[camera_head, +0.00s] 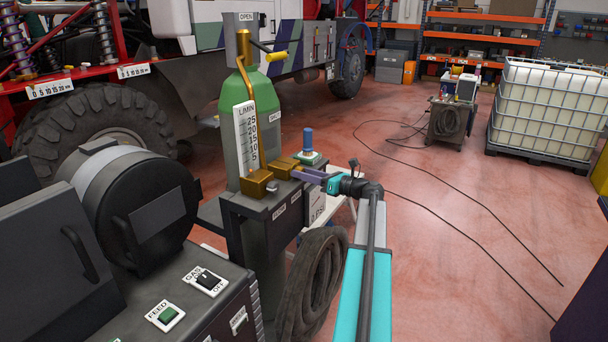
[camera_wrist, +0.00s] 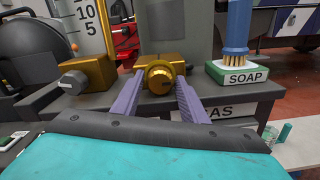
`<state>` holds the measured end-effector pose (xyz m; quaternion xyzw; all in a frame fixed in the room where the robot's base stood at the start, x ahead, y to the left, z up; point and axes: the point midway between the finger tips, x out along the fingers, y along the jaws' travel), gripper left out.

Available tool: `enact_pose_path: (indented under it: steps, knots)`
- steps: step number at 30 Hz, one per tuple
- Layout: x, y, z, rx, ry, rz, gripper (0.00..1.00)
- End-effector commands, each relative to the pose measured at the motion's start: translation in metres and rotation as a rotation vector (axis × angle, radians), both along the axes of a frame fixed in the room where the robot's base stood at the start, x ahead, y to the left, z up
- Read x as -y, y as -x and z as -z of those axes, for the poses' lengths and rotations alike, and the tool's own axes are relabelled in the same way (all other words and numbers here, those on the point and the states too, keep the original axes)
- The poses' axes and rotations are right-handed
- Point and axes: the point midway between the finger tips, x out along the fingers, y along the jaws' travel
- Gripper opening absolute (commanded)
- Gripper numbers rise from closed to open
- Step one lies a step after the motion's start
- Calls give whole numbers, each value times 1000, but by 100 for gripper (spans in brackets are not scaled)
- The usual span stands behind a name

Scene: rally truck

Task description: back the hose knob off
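In the head view my gripper (camera_head: 308,175) reaches from the right to the gold block (camera_head: 285,167) below the green cylinder (camera_head: 262,110). The knob itself is hard to make out there.
A soap holder (camera_wrist: 237,75) with a blue-handled brush (camera_wrist: 236,30) stands close on the right. A flow tube (camera_head: 245,137) rises behind the left block. A coiled dark hose (camera_head: 312,285) hangs below the shelf. The floor to the right is open, with cables across it.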

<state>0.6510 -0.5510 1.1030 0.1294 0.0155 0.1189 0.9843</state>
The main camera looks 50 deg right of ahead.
Motion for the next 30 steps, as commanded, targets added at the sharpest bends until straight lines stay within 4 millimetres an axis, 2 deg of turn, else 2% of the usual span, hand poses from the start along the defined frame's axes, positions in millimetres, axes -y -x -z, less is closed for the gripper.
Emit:
enact_pose_path:
  steps: [2,6,8,19,30]
  knots:
    - [0,0,0,0,0,0,40]
    - [0,0,0,0,0,-1,16]
    - [0,0,0,0,0,-1,9]
    - [-1,0,2,12,53,-1,9]
    - [-1,-1,4,67,270,-2,9]
